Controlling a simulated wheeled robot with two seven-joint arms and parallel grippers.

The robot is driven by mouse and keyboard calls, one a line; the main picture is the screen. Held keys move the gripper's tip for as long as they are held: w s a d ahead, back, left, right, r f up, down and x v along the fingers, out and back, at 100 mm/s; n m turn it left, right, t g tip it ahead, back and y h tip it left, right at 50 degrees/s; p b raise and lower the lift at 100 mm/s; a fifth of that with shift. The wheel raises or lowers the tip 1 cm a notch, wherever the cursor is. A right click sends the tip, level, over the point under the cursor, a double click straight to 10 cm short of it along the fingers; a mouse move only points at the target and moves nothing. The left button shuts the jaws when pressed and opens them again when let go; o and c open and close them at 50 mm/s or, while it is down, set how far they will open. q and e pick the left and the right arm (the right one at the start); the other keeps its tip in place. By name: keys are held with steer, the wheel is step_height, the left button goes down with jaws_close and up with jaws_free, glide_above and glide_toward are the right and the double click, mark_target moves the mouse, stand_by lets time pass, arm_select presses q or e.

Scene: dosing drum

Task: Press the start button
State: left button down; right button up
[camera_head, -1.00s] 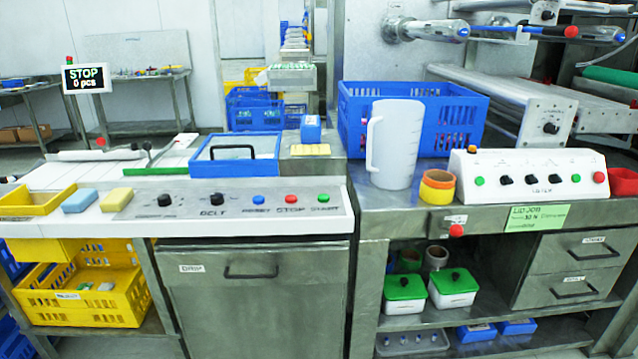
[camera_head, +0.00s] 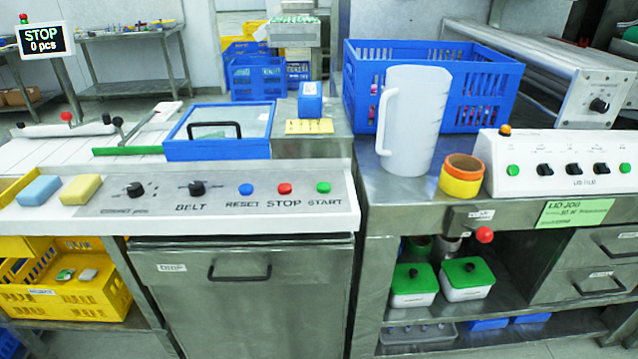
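The start button (camera_head: 323,188) is a small green round button at the right end of the sloped control panel (camera_head: 220,205), above the printed word START. A red stop button (camera_head: 285,189) and a blue reset button (camera_head: 246,189) sit in a row to its left. Two black knobs, one marked BELT (camera_head: 197,188), are further left. The display (camera_head: 44,40) at the upper left reads STOP and 0 pcs. Neither of my grippers shows in the head view.
A blue-framed lid with a handle (camera_head: 218,150) stands behind the panel. On the right bench are a white jug (camera_head: 412,120), tape rolls (camera_head: 461,177), a blue crate (camera_head: 480,95) and a white control box (camera_head: 560,165) with another green button. A red knob (camera_head: 484,235) juts from the bench front.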

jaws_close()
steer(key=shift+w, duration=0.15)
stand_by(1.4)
